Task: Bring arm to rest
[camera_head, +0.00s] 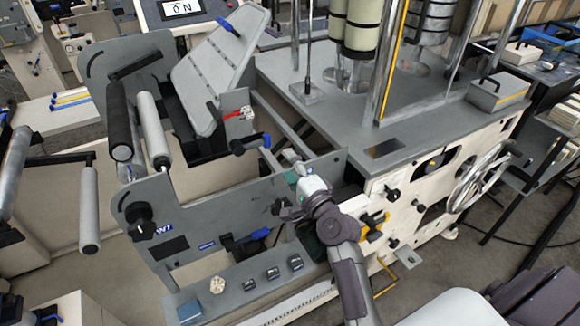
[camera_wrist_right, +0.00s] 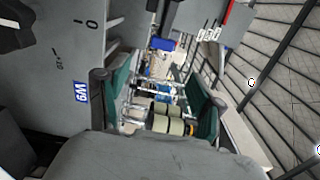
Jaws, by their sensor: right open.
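My right arm (camera_head: 350,275) comes up from the bottom of the head view. My right gripper (camera_head: 288,183) is beside the grey side panel of the kraft unwind machine (camera_head: 185,215), near its right end. In the right wrist view the gripper (camera_wrist_right: 160,95) shows two dark green finger pads set wide apart. The gripper is open, with nothing held between the pads. The panel (camera_wrist_right: 50,60) with a blue label fills the left of that view, close to the left finger. I cannot tell whether they touch. My left gripper is not in view.
Rollers (camera_head: 152,130) and a slanted grey plate (camera_head: 215,65) stand at the machine's left. A control ledge (camera_head: 245,285) runs along the front. A handwheel (camera_head: 482,178) is on the right side. Bare floor (camera_head: 455,260) lies to the right of the arm.

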